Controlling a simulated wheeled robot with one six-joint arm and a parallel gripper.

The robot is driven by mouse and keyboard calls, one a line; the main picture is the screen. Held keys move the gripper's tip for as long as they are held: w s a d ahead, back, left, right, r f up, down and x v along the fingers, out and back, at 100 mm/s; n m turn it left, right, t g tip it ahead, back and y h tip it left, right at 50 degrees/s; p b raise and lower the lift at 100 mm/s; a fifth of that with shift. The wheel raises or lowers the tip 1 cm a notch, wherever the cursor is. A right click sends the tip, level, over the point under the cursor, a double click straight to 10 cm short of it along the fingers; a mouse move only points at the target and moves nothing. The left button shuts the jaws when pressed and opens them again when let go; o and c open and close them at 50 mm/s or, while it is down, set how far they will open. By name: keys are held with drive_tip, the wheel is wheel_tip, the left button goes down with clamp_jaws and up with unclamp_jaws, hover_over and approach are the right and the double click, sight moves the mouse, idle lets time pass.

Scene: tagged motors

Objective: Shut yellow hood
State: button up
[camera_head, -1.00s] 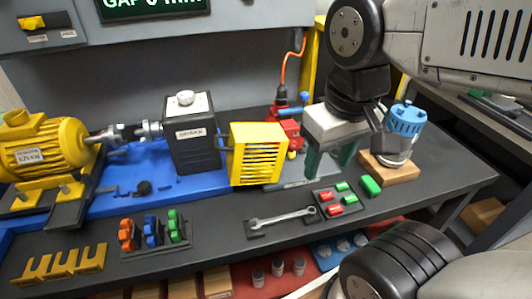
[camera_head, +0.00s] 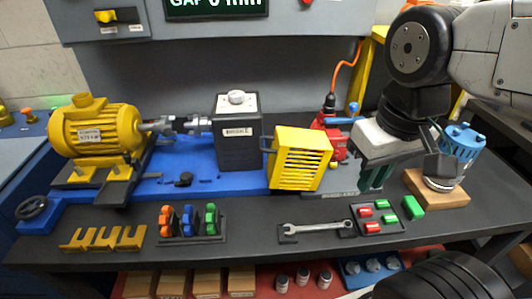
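The yellow hood (camera_head: 300,158) is a slotted, box-like cover just right of the black box labelled BRAKE (camera_head: 238,140). It is tilted, with a dark handle at its left edge. The metal shaft coupling (camera_head: 184,124) between the yellow motor (camera_head: 98,135) and the brake box is uncovered. My gripper (camera_head: 376,178) points down to the right of the hood, apart from it.
A red part with an orange cable (camera_head: 335,135) stands behind my gripper. A blue-topped cylinder (camera_head: 460,145) stands on a wooden block to its right. A wrench (camera_head: 315,228), red and green blocks (camera_head: 378,216) and coloured clips (camera_head: 188,222) lie along the front.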

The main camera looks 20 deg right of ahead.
drive_tip(key=w+a+n, duration=0.2)
drive_tip(key=w+a, duration=0.1)
drive_tip(key=w+a+n+g, duration=0.1)
drive_tip(key=w+a, duration=0.1)
drive_tip(key=w, duration=0.2)
drive_tip(key=w+a+n+g, duration=0.1)
drive_tip(key=w+a+n, duration=0.1)
drive_tip(key=w+a, duration=0.1)
drive_tip(key=shift+w+a+r+n+h, duration=0.15)
drive_tip(key=shift+w, duration=0.25)
drive_tip(key=shift+w+a+r+n+h, duration=0.1)
drive_tip(key=shift+w+a+n+h, duration=0.05)
drive_tip(key=shift+w, duration=0.2)
clamp_jaws()
drive_tip(key=w+a+r+n, duration=0.2)
drive_tip(key=w+a+n, duration=0.75)
drive_tip(key=w, duration=0.25)
wheel_tip(320, 180, down, 10)
drive_tip(key=shift+t, duration=0.4)
drive_tip(key=d, duration=0.1)
drive_tip(key=d+r, duration=0.1)
drive_tip(key=d, duration=0.1)
drive_tip(key=shift+s+d+r, duration=0.25)
drive_tip(key=shift+s+d, duration=0.15)
